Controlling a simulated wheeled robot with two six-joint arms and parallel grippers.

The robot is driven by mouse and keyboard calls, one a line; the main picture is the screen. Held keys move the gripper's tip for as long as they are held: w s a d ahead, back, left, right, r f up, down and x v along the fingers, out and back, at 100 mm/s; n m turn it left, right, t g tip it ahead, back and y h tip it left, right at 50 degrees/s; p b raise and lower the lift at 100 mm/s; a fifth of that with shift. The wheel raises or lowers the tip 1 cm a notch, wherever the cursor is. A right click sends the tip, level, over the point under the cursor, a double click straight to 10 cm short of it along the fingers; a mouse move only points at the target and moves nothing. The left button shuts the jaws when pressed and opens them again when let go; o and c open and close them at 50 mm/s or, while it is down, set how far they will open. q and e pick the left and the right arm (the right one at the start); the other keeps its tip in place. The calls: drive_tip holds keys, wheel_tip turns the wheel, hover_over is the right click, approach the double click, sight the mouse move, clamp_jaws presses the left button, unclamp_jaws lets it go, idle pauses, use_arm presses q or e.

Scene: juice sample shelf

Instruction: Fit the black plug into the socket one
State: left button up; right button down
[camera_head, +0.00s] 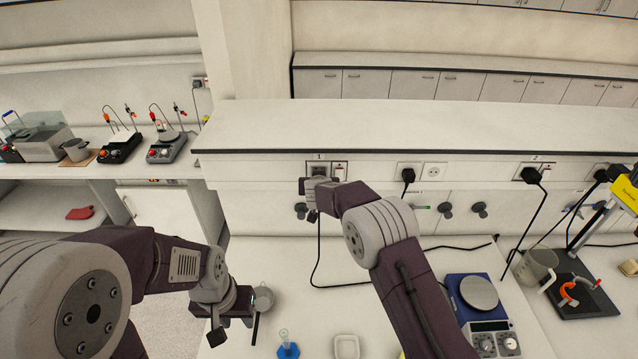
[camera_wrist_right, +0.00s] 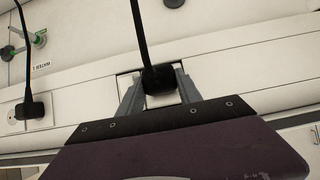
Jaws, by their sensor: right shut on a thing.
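In the right wrist view, my right gripper (camera_wrist_right: 158,88) is shut on the black plug (camera_wrist_right: 158,79), with a finger on each side and the cable running up. The plug lies over the socket plate; I cannot tell whether it is inserted. The head view mostly hides the plug. My left gripper (camera_head: 236,325) is open and empty, low over the bench's left side.
Other black plugs (camera_head: 408,175) sit in outlets to the right, with hanging cables. The middle of the bench is mostly clear, crossed by a black cable.

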drive_tip(key=shift+w, duration=1)
idle(0.6)
drive_tip(key=c, duration=0.7)
unclamp_jaws()
